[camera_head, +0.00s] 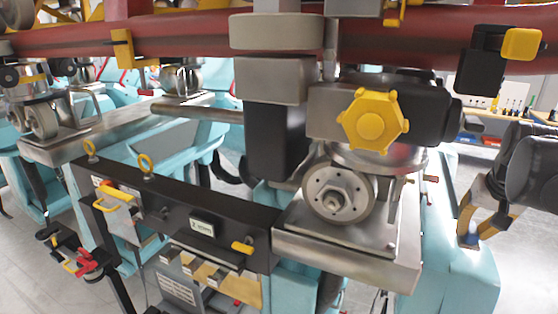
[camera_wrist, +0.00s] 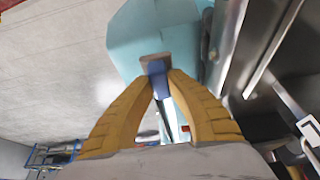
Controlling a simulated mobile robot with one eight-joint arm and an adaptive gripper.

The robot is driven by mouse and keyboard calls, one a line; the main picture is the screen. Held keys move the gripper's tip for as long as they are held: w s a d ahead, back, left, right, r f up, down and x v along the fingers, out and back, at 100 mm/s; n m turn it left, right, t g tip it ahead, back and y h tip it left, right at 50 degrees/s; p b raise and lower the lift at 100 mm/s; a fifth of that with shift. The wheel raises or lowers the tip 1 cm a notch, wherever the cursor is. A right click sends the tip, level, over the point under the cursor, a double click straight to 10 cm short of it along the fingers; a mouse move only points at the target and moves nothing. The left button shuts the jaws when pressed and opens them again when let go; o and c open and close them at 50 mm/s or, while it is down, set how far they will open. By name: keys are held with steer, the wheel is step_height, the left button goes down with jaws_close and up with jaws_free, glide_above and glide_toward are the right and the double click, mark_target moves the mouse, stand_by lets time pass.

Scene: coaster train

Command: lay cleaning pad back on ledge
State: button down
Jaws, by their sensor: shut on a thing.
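My gripper (camera_head: 474,230) is at the right of the head view, with its yellow-brown fingers pointing down. In the wrist view the fingers (camera_wrist: 156,74) come together on a small pad (camera_wrist: 159,84), blue with a brownish end, which I take for the cleaning pad. Only a small bluish part of it (camera_head: 470,239) shows in the head view. It is held to the right of a bare-metal ledge (camera_head: 345,258) under a grey wheel. The frames do not settle whether this is the task's ledge.
A turquoise frame (camera_head: 462,280) stands below my gripper. A dark panel (camera_head: 172,205) with yellow handles adjoins the metal ledge. A yellow knob (camera_head: 373,119) sticks out above the wheel (camera_head: 338,194). Grey floor (camera_wrist: 60,70) lies open at the left of the wrist view.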

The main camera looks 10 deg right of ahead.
mark_target(459, 237)
steer(key=w+f, duration=0.1)
steer(key=w, duration=0.2)
steer(key=w+f, duration=0.1)
steer(key=shift+w+d+f, duration=0.2)
steer(key=shift+w+f, duration=0.15)
step_height(459, 237, down, 4)
steer(key=shift+w+f, duration=0.1)
steer(key=c, duration=1.4)
jaws_free()
steer(key=shift+f, duration=0.1)
steer(key=v, duration=1.2)
